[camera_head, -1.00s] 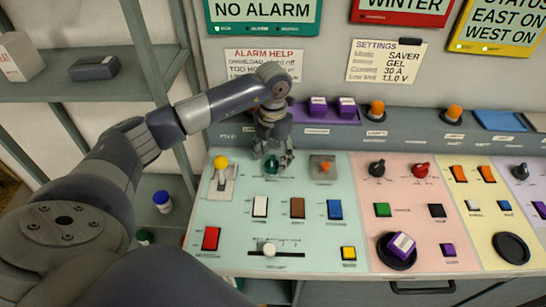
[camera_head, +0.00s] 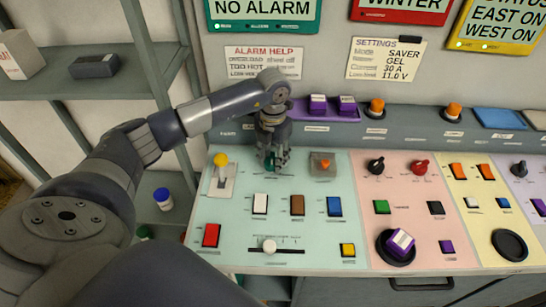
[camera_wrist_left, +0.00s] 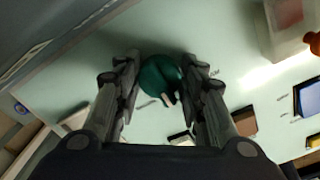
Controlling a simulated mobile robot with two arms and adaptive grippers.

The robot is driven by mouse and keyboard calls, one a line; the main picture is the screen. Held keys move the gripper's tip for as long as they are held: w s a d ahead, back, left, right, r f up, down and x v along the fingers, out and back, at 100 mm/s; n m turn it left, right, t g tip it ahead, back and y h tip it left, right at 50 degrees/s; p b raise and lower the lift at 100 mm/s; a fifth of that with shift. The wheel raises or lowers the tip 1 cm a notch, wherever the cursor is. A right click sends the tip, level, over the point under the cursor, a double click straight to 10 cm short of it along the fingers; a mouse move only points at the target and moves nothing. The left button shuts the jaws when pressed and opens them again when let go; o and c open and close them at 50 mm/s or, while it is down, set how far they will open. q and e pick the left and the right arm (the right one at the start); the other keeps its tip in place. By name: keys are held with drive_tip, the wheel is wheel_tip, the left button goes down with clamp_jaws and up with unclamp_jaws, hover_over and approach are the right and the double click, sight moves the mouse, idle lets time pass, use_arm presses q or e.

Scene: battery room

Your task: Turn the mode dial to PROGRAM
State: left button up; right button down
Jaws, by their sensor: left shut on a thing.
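The mode dial appears to be the dark green knob (camera_wrist_left: 160,84) between my left fingers in the left wrist view. In the head view the green dial (camera_head: 271,166) shows only in part at the upper left of the pale green panel section, below my gripper. My left gripper (camera_head: 273,160) points down over it and is shut on it, a finger on each side. A pale pointer mark shows on the knob in the wrist view. The labels around the dial are hidden or too small to read. My right gripper is not in view.
A yellow-topped lever (camera_head: 221,161) stands left of the dial, and a guarded orange button (camera_head: 323,164) stands right. White (camera_head: 260,204), brown (camera_head: 297,205) and blue (camera_head: 334,207) rockers lie in front. A slider (camera_head: 269,246) is nearer the front edge.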

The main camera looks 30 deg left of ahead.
sight(272, 157)
use_arm(q)
drive_tip(key=n, duration=0.4)
drive_tip(key=shift+a+b, duration=0.1)
drive_tip(key=shift+b, duration=0.3)
drive_tip(key=n, duration=0.4)
drive_tip(key=shift+n, duration=0.5)
drive_tip(key=o, duration=1.1)
wheel_tip(272, 157, up, 12)
drive_tip(key=shift+r, duration=0.1)
